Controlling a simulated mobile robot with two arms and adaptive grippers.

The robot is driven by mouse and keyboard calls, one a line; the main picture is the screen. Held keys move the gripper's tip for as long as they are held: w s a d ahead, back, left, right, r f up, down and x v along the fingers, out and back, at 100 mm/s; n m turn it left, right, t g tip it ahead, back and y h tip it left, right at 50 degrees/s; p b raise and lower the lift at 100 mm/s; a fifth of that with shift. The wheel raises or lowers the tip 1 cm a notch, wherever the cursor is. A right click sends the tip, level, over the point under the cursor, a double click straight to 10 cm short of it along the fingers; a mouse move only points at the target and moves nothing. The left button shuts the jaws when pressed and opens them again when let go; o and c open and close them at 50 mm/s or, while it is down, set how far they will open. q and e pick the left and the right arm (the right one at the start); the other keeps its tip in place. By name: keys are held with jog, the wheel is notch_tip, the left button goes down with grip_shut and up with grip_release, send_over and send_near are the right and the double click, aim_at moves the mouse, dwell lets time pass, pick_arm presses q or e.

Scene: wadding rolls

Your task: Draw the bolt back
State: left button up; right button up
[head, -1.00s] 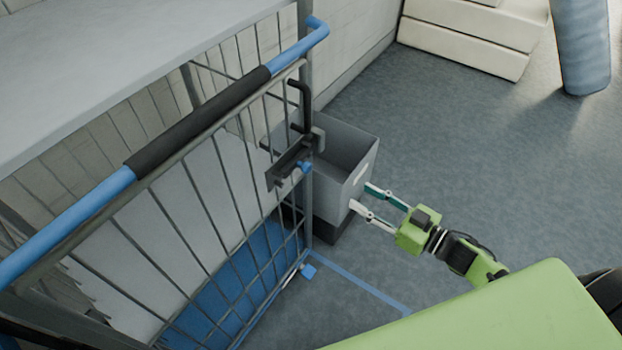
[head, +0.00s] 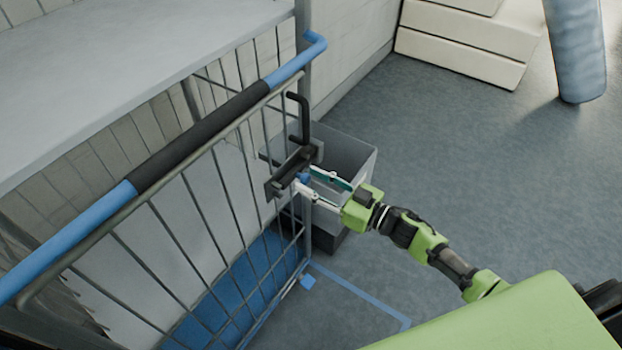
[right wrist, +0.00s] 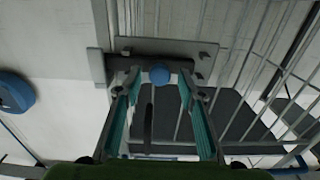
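The bolt (head: 290,172) is a dark metal fitting on the upper corner of the wire gate (head: 205,205). A small blue knob (head: 302,178) sticks out from it; the knob also shows in the right wrist view (right wrist: 159,74). My right gripper (head: 306,182) is open at the bolt, with its fingertips close to the knob. In the right wrist view the fingers (right wrist: 159,86) stand on either side of the knob, with a gap visible on both sides. A black bent rod (head: 303,118) rises above the bolt. My left gripper is not in view.
A blue rail with a black grip (head: 200,138) runs along the gate's top. A grey open bin (head: 345,150) stands just behind the bolt. Pale stacked blocks (head: 460,50) and a blue padded column (head: 578,50) are at the back right. The floor to the right is clear.

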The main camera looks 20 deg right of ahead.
aim_at(285, 186)
jog(key=shift+w+a, duration=0.15)
jog(key=shift+w, duration=0.1)
grip_shut()
jog(key=s+a+p, duration=0.1)
jog(key=a, duration=0.1)
jog(key=s+a+p, duration=0.1)
jog(key=s+a, duration=0.1)
jog(key=shift+c, duration=1.6)
grip_release()
jog(key=o, duration=0.3)
